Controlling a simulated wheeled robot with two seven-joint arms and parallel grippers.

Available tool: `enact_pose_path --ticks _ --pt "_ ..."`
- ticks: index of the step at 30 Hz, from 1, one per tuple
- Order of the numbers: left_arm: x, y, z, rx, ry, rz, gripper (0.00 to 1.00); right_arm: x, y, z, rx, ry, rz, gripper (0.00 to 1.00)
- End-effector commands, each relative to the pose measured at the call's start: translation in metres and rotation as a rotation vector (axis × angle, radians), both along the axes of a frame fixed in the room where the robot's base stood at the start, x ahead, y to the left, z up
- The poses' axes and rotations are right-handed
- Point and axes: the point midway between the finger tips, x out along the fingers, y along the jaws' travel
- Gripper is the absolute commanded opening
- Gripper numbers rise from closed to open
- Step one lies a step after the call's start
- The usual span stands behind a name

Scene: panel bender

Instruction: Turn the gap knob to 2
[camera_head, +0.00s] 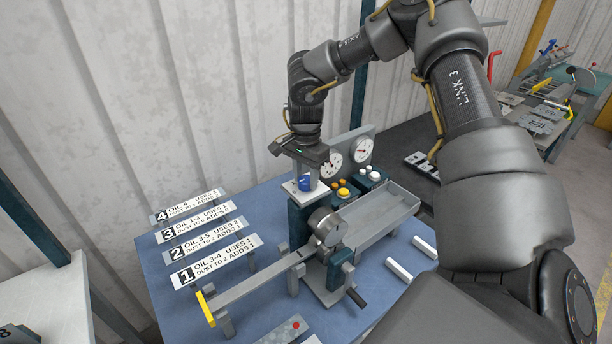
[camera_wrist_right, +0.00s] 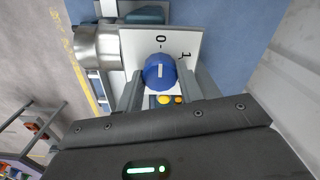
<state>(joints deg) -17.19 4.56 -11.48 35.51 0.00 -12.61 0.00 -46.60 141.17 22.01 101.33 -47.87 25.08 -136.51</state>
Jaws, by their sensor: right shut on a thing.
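The gap knob is a blue round knob (camera_head: 307,184) on a white dial plate (camera_head: 291,188) atop the dark column of the bender. My right gripper (camera_head: 305,176) comes down from above and is shut on the knob. In the right wrist view, the two fingers (camera_wrist_right: 158,86) lie on either side of the blue knob (camera_wrist_right: 159,71). The knob's white mark lines up with the 0 on the dial plate (camera_wrist_right: 180,62). A 1 shows to the right of the 0. The 2 is not visible. My left gripper is not in view.
Two gauges (camera_head: 332,163) and yellow and white buttons (camera_head: 344,192) stand close beside the knob. A grey tray (camera_head: 380,212) lies to the right. Several numbered oil and dust plates (camera_head: 212,260) stand at the left of the blue table (camera_head: 165,298).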

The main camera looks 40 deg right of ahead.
Motion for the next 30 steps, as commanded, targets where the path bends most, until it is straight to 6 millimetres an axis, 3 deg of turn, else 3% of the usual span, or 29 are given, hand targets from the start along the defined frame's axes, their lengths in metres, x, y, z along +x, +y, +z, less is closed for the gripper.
enact_pose_path --ticks 11,21,30 --pt "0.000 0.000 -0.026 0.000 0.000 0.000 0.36 0.000 0.000 -0.005 -0.002 -0.001 -0.124 0.14" --pt "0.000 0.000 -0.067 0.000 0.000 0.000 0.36 0.001 0.000 -0.005 -0.002 -0.002 -0.425 0.14" --pt "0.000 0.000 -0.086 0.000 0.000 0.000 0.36 0.001 0.000 -0.002 0.000 -0.002 -0.709 0.14"
